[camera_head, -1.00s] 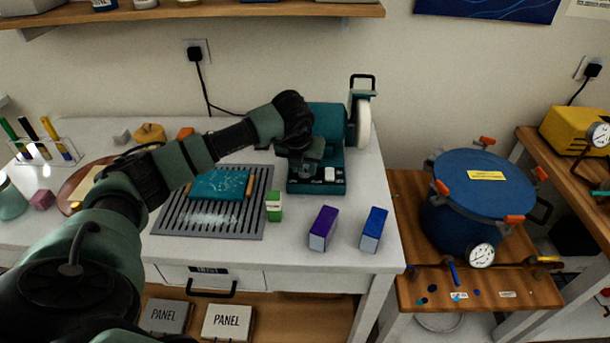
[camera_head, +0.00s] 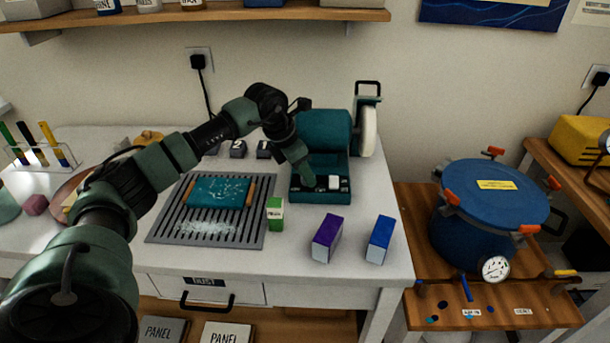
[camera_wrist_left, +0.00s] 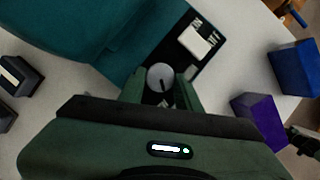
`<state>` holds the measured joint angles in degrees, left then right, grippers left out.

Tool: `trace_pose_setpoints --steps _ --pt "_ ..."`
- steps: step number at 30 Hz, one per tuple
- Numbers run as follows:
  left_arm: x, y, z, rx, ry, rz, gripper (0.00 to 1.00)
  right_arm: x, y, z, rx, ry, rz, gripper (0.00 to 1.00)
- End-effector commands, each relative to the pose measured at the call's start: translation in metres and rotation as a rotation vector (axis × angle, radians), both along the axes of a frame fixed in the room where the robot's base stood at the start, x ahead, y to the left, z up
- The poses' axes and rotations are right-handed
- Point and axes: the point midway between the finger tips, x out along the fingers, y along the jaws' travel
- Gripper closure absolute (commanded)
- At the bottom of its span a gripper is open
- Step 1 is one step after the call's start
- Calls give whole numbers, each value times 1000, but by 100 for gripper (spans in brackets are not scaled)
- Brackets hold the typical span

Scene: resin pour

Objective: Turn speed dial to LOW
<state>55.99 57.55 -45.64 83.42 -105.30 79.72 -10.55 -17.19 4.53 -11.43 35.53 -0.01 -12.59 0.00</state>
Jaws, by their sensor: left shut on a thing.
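The teal grinding machine (camera_head: 325,130) stands at the back right of the white table, with a pale wheel (camera_head: 368,132) on its right side. Its front panel carries a white switch (camera_head: 334,183), which also shows in the left wrist view (camera_wrist_left: 196,41). A round grey speed dial (camera_wrist_left: 160,77) with a dark pointer line sits beside the switch in the left wrist view. My left gripper (camera_head: 304,176) reaches down to this panel and hides the dial in the head view. In the wrist view its fingers (camera_wrist_left: 161,92) are shut around the dial. Dial labels are not readable.
A slotted grey grate (camera_head: 160,232) with a teal panel (camera_head: 217,192) lies left of the machine. A green box (camera_head: 275,214), a purple box (camera_head: 327,238) and a blue box (camera_head: 380,240) stand in front. A blue pressure pot (camera_head: 470,240) is farther right.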

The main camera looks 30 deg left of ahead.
Motion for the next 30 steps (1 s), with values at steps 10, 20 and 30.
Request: trace_pose_setpoints --steps 10,20,30 --pt "0 1 0 1 2 -74 100 0 0 -2 0 0 0 64" --pt "0 1 0 2 1 -79 100 0 0 -2 0 0 0 64" --pt "0 1 0 1 1 -77 45 1 0 -2 0 0 1 64"
